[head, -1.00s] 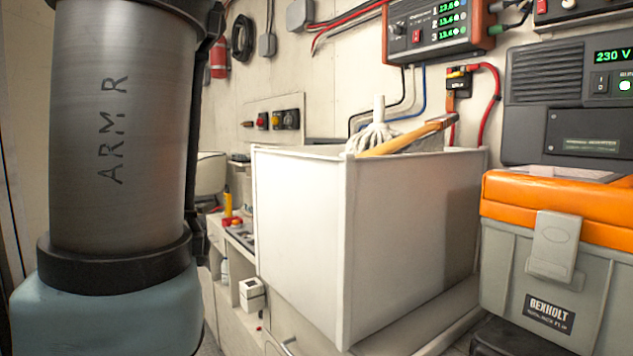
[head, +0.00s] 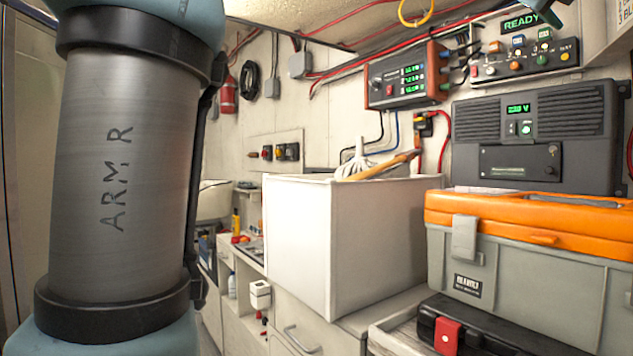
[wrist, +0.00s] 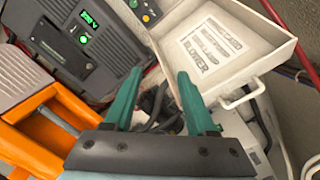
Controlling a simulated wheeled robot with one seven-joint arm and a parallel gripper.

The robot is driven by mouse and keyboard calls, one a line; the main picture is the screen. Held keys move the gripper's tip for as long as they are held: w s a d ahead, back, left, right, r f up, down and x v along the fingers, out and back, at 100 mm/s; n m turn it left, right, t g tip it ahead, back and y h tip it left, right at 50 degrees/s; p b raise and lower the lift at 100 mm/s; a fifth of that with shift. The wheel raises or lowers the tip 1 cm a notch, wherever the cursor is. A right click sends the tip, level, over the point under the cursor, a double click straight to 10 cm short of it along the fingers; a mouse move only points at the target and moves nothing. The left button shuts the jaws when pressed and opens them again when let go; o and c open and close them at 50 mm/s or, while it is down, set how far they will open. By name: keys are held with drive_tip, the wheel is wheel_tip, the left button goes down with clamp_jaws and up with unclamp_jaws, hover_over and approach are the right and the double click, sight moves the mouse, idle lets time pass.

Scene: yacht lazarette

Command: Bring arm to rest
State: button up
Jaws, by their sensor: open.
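My arm's grey link marked ARM R (head: 125,190) fills the left of the head view. My gripper is out of the head view's clear sight; only a small teal part of my arm shows at its top right edge. In the wrist view my gripper (wrist: 160,95) has two teal fingers spread apart, with nothing held between them. Beyond the fingers are dark cables (wrist: 160,110) and an open white lid (wrist: 215,45) with printed lettering. The orange and grey toolbox (wrist: 50,125) is to the left of the fingers.
A white bin (head: 300,245) holding a mop and a wooden handle stands mid-view. The orange-lidded toolbox (head: 540,225) sits at right, above a black case (head: 490,330). A dark 230 V unit (head: 535,140) and panels (head: 405,75) are behind.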

drive_tip(key=w+a+f+n+y, duration=0.35)
drive_tip(key=w+f+n, duration=0.2)
drive_tip(key=f, duration=0.35)
drive_tip(key=w+a+f+n+y, duration=0.2)
drive_tip(key=w+a+f+n, duration=0.25)
drive_tip(key=w+f, duration=0.4)
drive_tip(key=w+a+f+n+g+y, duration=0.1)
drive_tip(key=w+a+f+n+y, duration=0.2)
drive_tip(key=a+f, duration=0.6)
drive_tip(key=w+a+f+n+y, duration=0.1)
drive_tip(key=a+f+n+y, duration=0.1)
drive_tip(key=a+f+n, duration=0.7)
drive_tip(key=s+a+f+n+g+y, duration=0.3)
drive_tip(key=a+f+n, duration=0.2)
drive_tip(key=a+f, duration=0.8)
drive_tip(key=s+a+f+n+g+y, duration=0.1)
drive_tip(key=s+a+f+n+g, duration=0.3)
drive_tip(key=s+a+f+n, duration=0.6)
wheel_tip(320, 180, down, 2)
drive_tip(key=s+a, duration=0.1)
drive_tip(key=s, duration=0.1)
drive_tip(key=shift+s+f, duration=0.25)
drive_tip(key=shift+s, duration=0.05)
drive_tip(key=shift+a, duration=0.1)
